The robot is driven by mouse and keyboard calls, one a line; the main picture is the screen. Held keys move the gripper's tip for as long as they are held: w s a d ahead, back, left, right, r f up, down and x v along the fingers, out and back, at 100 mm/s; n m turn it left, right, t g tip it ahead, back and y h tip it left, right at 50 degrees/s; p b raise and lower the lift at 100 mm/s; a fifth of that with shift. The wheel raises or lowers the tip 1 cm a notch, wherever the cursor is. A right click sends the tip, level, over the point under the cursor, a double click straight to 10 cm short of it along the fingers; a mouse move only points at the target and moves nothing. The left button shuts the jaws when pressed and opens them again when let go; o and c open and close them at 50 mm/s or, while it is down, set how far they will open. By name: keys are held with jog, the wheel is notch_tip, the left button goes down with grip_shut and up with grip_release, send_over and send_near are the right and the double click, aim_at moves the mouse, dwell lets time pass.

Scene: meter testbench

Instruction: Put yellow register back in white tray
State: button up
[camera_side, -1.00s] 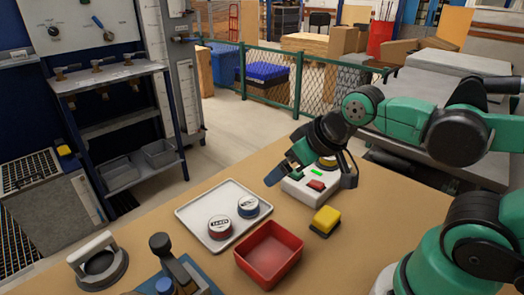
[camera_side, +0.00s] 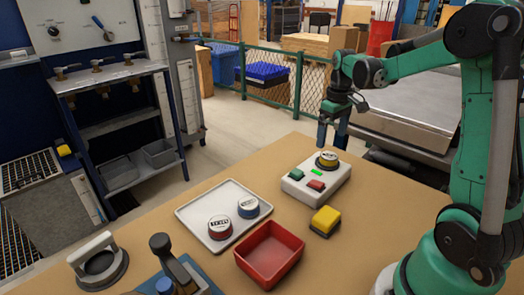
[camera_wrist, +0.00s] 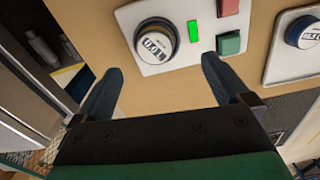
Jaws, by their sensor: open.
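The yellow register (camera_side: 328,160), a round dial with a yellow band, sits on the far end of the white test unit (camera_side: 309,193). It also shows in the wrist view (camera_wrist: 156,43), ahead of my fingers. The white tray (camera_side: 190,212) lies left of the unit and holds a red register (camera_side: 220,228) and a blue register (camera_side: 248,207). My gripper (camera_side: 333,139) is open and empty, pointing down behind the unit near the table's far edge. In the wrist view its two fingers (camera_wrist: 160,75) are spread, with the register beyond and between them, apart from both.
A red bin (camera_side: 270,263) stands at the front middle. A yellow and black block (camera_side: 325,221) lies right of it. The test unit has a lit green display (camera_wrist: 195,31), plus red and green buttons.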

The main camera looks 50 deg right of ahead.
aim_at(330, 156)
jog(key=shift+d+f, duration=0.25)
jog(key=shift+d, duration=0.1)
jog(key=shift+s+d+f, duration=0.1)
jog(key=shift+f, duration=2.65)
grip_shut()
jog(key=shift+r, duration=0.1)
